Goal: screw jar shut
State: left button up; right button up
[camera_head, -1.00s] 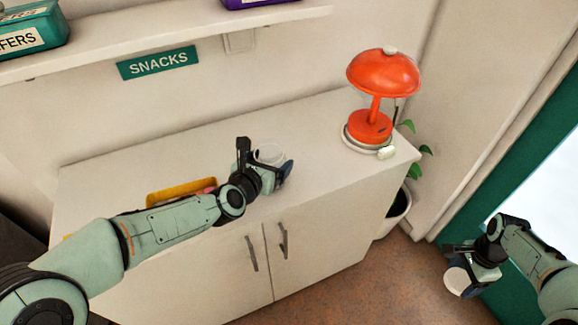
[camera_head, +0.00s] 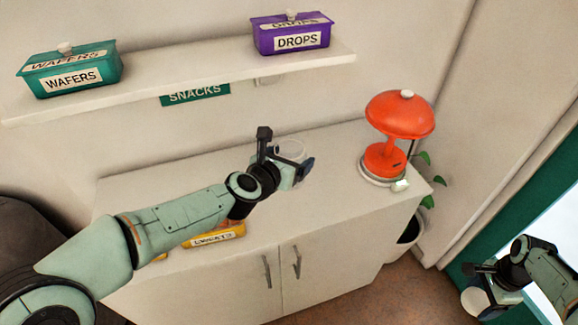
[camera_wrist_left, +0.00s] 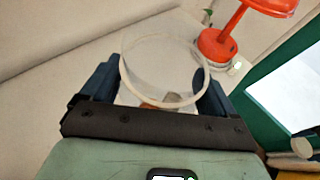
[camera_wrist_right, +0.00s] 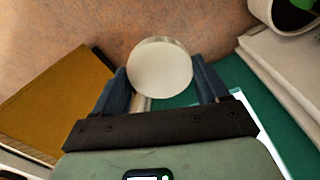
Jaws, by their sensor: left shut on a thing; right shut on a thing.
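The clear jar (camera_head: 290,150) is above the white cabinet top, held in my left gripper (camera_head: 284,165). In the left wrist view the jar (camera_wrist_left: 160,65) shows its round open rim between the two fingers (camera_wrist_left: 162,92), with no lid on it. My right gripper (camera_head: 486,285) is far off at the lower right, shut on a round white lid (camera_head: 475,302). The right wrist view shows the lid (camera_wrist_right: 160,68) between the fingertips (camera_wrist_right: 162,85). Lid and jar are well apart.
An orange lamp (camera_head: 398,115) stands at the cabinet's right end. A yellow tin (camera_head: 213,238) lies near its front edge, partly behind my left arm. A shelf (camera_head: 190,82) above bears a green wafers tin (camera_head: 70,72) and a purple drops tin (camera_head: 292,36). The cabinet top (camera_head: 335,165) is clear between jar and lamp.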

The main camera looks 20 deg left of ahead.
jog(key=r+p, duration=0.1)
jog(key=r, duration=0.1)
jog(key=w+r+p, duration=0.1)
jog(key=r+p, duration=0.1)
jog(key=r, duration=0.1)
jog(key=w+r+p, duration=0.1)
jog(key=r+p, duration=0.1)
jog(key=shift+w+r, duration=0.15)
jog(key=shift+r, duration=0.25)
pick_arm(q)
notch_tip(320, 180, up, 8)
jog(key=o, duration=0.7)
jog(key=c, duration=1)
jog(key=shift+o, duration=0.2)
